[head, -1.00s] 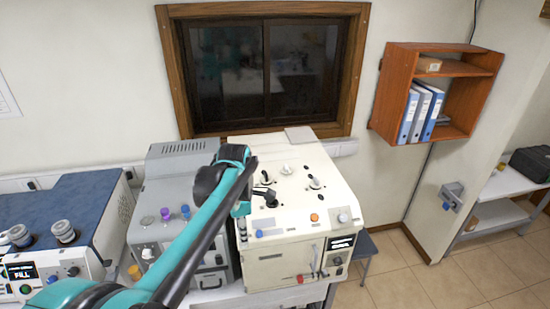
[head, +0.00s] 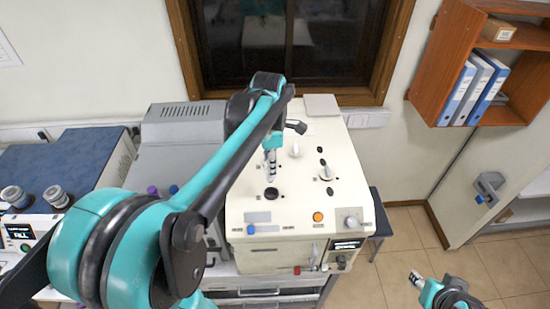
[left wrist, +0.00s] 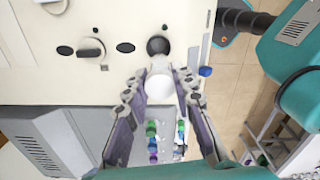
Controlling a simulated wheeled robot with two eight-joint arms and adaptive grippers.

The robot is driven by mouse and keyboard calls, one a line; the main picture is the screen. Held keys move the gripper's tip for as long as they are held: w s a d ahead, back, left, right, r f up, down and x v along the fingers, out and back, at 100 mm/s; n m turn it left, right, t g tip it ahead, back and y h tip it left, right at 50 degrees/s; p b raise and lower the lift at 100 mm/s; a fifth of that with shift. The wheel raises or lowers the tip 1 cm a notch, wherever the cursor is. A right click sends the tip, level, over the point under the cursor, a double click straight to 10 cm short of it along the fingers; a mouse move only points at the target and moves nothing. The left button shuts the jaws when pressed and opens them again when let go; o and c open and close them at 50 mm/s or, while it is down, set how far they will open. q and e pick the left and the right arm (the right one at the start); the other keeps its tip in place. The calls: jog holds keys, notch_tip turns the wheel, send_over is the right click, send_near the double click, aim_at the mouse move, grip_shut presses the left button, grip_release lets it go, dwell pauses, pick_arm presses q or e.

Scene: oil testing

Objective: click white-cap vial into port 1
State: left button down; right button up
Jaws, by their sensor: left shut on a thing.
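The cream test machine (head: 300,205) stands below the window, with several dark ports and white capped pieces on its top. My left gripper (head: 270,165) points down above the machine's top, just behind a round dark port (head: 271,193). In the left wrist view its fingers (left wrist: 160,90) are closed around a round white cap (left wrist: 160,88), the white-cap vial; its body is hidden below. The dark port (left wrist: 158,46) is just beyond the cap there. I cannot read port numbers. My right gripper (head: 417,279) is at the lower right, away from the machine, small and unclear.
A grey machine (head: 180,135) stands close on the left, partly behind my left arm. Capped vials (left wrist: 152,140) show below my gripper in the wrist view. A wooden shelf with binders (head: 470,90) hangs at the right. The floor right of the machine is mostly clear.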

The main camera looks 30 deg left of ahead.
pick_arm(q)
jog(key=shift+s+f, duration=0.3)
jog(key=shift+f, duration=0.05)
jog(key=shift+w+f+b, duration=0.1)
jog(key=shift+f+b, duration=0.25)
jog(key=shift+b, duration=0.1)
jog(key=shift+w+f+b, duration=0.3)
jog(key=shift+w+f, duration=0.05)
jog(key=shift+f, duration=0.2)
jog(key=shift+w+f+b, duration=0.3)
jog(key=shift+f, duration=0.25)
jog(key=shift+f+b, duration=0.3)
jog(key=shift+f, duration=0.1)
jog(key=shift+s+f, duration=0.15)
jog(key=shift+f, duration=0.1)
jog(key=shift+s+f+b, duration=0.2)
jog(key=shift+s+b, duration=0.1)
jog(key=shift+b, duration=0.1)
jog(key=shift+w+f, duration=0.1)
jog(key=shift+w, duration=0.2)
jog(key=shift+s, duration=0.2)
